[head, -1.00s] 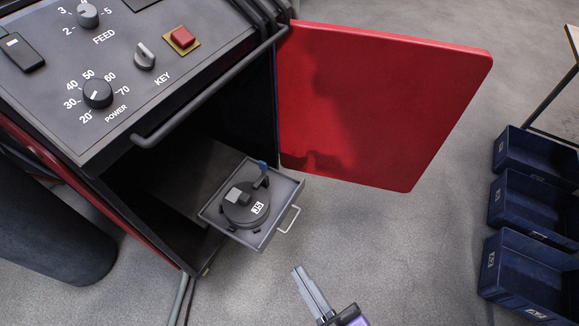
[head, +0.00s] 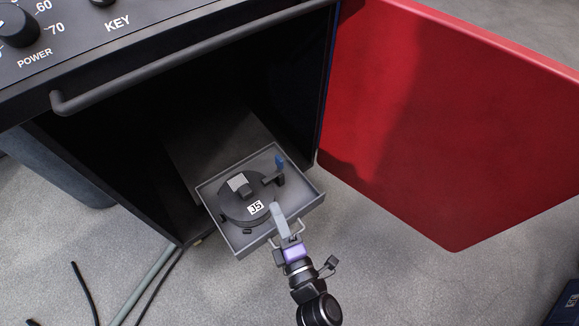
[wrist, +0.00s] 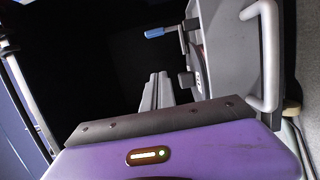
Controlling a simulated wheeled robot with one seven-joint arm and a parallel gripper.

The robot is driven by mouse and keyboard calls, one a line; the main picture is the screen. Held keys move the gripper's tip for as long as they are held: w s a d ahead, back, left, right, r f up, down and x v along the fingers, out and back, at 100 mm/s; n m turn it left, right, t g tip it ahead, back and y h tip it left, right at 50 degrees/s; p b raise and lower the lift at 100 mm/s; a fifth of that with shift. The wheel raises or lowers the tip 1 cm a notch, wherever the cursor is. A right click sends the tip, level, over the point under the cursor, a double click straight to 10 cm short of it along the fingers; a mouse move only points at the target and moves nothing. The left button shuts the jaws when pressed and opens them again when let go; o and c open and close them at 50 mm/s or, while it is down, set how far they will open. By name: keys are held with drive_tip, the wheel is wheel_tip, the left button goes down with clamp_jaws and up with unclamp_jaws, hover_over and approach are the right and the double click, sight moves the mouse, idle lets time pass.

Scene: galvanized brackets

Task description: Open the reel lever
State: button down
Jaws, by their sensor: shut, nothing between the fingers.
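The reel (head: 236,208) is a dark disc with a white label, lying in a pulled-out grey drawer (head: 313,197). The reel lever (head: 279,163) stands at the drawer's right side, with a blue tip pointing up in the head view. In the wrist view the blue-tipped lever (wrist: 160,32) lies beyond my fingers, apart from them. My gripper (head: 278,210) is shut and empty, its fingertips over the drawer's front part, right of the reel label and short of the lever. The shut fingers (wrist: 157,82) also show in the wrist view. The reel is mostly hidden there.
The drawer's handle (head: 301,228) is close beside my gripper. The dark cabinet (head: 120,150) is open around the drawer, with a bar handle (head: 200,58) above. The red door (head: 440,110) stands open at right. Cables (head: 145,285) lie on the floor at left.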

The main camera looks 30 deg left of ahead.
drive_tip(key=shift+w+d, duration=0.1)
drive_tip(key=b, duration=0.4)
hover_over(272, 175)
drive_tip(key=s, duration=0.5)
drive_tip(key=shift+w+d+f, duration=0.1)
drive_tip(key=shift+d+f, duration=0.05)
drive_tip(key=shift+d, duration=0.25)
drive_tip(key=shift+w+d+r+p, duration=0.15)
drive_tip(key=shift+w+d+p, duration=0.15)
drive_tip(key=shift+w, duration=0.3)
drive_tip(key=shift+w+d+r+p, duration=0.1)
drive_tip(key=shift+w+d+p, duration=0.2)
drive_tip(key=shift+w, duration=0.25)
drive_tip(key=shift+w+d+f, duration=0.1)
drive_tip(key=shift+w+d, duration=0.15)
drive_tip(key=shift+w, duration=0.45)
drive_tip(key=shift+p, duration=0.3)
